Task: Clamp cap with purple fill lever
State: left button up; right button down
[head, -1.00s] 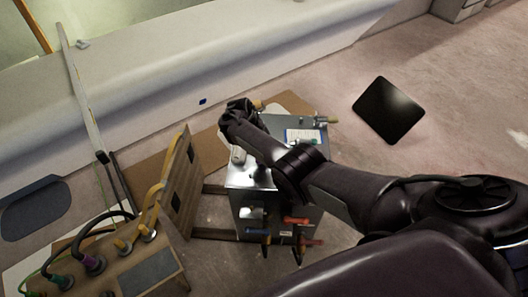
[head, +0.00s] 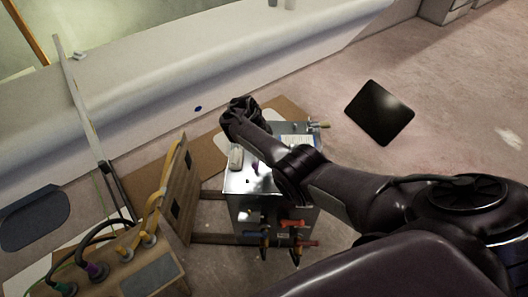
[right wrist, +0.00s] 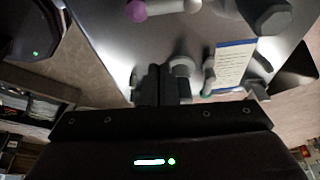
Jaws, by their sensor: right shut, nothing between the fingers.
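The metal box (head: 243,184) stands on the floor in the head view, with fittings on its top. A pale lever (head: 236,157) and a small purple part (head: 256,167) show on that top. In the right wrist view a pale lever with a purple ball end (right wrist: 137,10) lies at the top edge, beyond my fingers. A grey round fitting (right wrist: 268,14) is to its right; I cannot tell which fitting is the cap. My right gripper (right wrist: 163,86) is shut and empty over the box top, close to a grey fitting (right wrist: 183,68). My left gripper is out of view.
Red-handled (head: 292,223) and blue-handled fittings stick out of the box front. A wooden panel (head: 178,185) with yellow hose stands to its left. A black square plate (head: 380,112) lies on open floor at the right. A label (right wrist: 233,66) lies on the box top.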

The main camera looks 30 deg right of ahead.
jog(key=shift+p+v, duration=0.6)
jog(key=shift+v, duration=2.35)
